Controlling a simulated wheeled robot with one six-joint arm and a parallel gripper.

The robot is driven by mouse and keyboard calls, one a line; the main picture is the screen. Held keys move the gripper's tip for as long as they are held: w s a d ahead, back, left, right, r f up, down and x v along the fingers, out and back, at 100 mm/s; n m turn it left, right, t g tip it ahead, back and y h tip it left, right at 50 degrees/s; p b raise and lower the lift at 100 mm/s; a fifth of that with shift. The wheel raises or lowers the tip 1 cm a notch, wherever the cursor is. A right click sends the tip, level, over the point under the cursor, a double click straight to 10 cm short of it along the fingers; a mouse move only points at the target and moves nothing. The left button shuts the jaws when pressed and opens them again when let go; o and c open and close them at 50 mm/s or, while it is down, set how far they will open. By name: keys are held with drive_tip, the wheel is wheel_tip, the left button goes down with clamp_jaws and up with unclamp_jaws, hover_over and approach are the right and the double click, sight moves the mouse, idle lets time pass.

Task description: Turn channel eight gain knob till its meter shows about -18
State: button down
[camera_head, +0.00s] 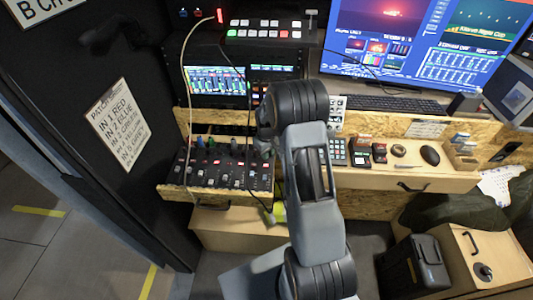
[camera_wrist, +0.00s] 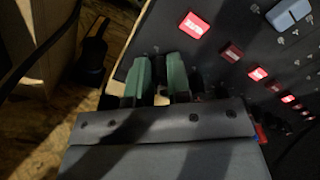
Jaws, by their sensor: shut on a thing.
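The black mixer (camera_head: 225,170) stands on a wooden shelf left of my arm, with rows of knobs and lit red buttons. In the wrist view, the mixer panel (camera_wrist: 228,75) fills the right side. My gripper (camera_wrist: 159,78) has two green fingertips at the panel's end edge, closed around a small knob there. The fingers mostly hide the knob, and no channel label is readable, but its place at the end fits channel eight gain. In the head view, my arm hides the fingertips and this knob. The meter screen (camera_head: 217,80) shows coloured bars, too small to read.
A switcher (camera_head: 265,30) sits above the screens. A cable (camera_head: 186,90) hangs down over the mixer's left side.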

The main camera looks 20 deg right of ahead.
drive_tip(key=shift+w, duration=0.1)
drive_tip(key=c, duration=1.1)
unclamp_jaws()
wheel_tip(320, 180, up, 14)
drive_tip(key=shift+f+b, duration=0.1)
drive_tip(key=shift+b, duration=0.2)
drive_tip(key=shift+s+a+r+m+t, duration=0.5)
drive_tip(key=shift+s+a+r, duration=1)
drive_tip(key=shift+s, duration=2.2)
drive_tip(key=shift+s+a+r+m+t, duration=0.3)
drive_tip(key=shift+s+a+r+t, duration=0.5)
drive_tip(key=shift+s+a, duration=2.2)
drive_tip(key=shift+s+a+r+m+t, duration=0.45)
drive_tip(key=shift+s+a+r, duration=0.7)
drive_tip(key=shift+s, duration=3.3)
